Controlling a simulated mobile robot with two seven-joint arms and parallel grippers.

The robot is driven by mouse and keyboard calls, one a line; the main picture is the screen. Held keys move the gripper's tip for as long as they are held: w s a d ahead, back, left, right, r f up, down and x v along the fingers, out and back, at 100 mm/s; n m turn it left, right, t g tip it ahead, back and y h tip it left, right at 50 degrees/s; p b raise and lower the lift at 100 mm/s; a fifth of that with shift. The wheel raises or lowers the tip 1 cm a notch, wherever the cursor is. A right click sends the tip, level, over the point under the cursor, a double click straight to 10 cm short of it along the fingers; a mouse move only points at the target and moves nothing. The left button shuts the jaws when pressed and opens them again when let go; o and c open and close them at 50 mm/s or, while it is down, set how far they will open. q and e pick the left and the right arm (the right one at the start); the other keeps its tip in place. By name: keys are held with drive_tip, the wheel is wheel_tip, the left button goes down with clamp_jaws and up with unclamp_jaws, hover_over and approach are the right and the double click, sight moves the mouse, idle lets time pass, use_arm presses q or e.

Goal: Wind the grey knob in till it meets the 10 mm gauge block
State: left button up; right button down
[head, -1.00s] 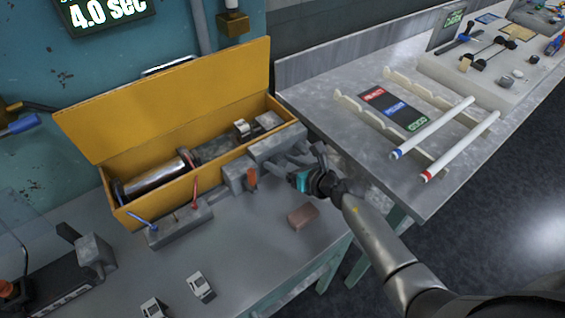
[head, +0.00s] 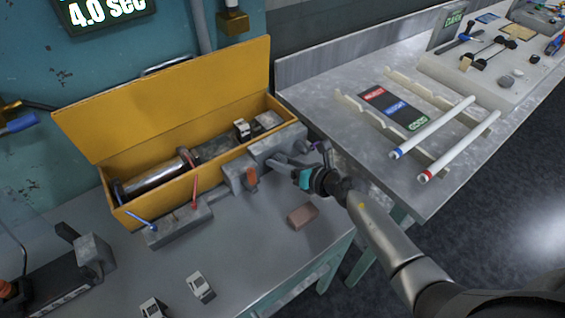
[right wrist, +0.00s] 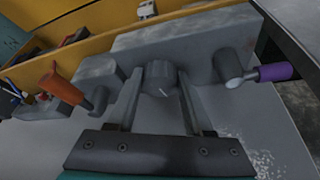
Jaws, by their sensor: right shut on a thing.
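The grey knob (right wrist: 158,78) shows in the right wrist view, with a pale line on its face, in front of a grey block (right wrist: 205,42). My right gripper (right wrist: 158,90) has one finger on each side of the knob and is shut on it. In the head view my right gripper (head: 279,161) reaches in from the right to the front of the yellow box, and its fingers hide the knob. Small pale blocks with dark faces lie on the bench (head: 200,287) and at the box (head: 242,129); I cannot read which is the 10 mm gauge block. My left gripper is not in view.
An orange-handled lever (right wrist: 62,85) is left of my fingers and a purple-handled one (right wrist: 278,72) is right. The yellow box (head: 155,185) stands open behind. A brown block (head: 302,216) lies on the bench in front. A second table (head: 340,125) stands to the right.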

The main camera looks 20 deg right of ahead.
drive_tip(key=shift+m, duration=0.3)
drive_tip(key=shift+c, duration=1.4)
unclamp_jaws()
drive_tip(key=shift+s+d+r, duration=0.15)
drive_tip(key=shift+s+d, duration=0.1)
drive_tip(key=shift+s, duration=0.15)
drive_tip(key=p+v, duration=0.1)
drive_tip(key=v, duration=1.3)
drive_tip(key=shift+d, duration=0.25)
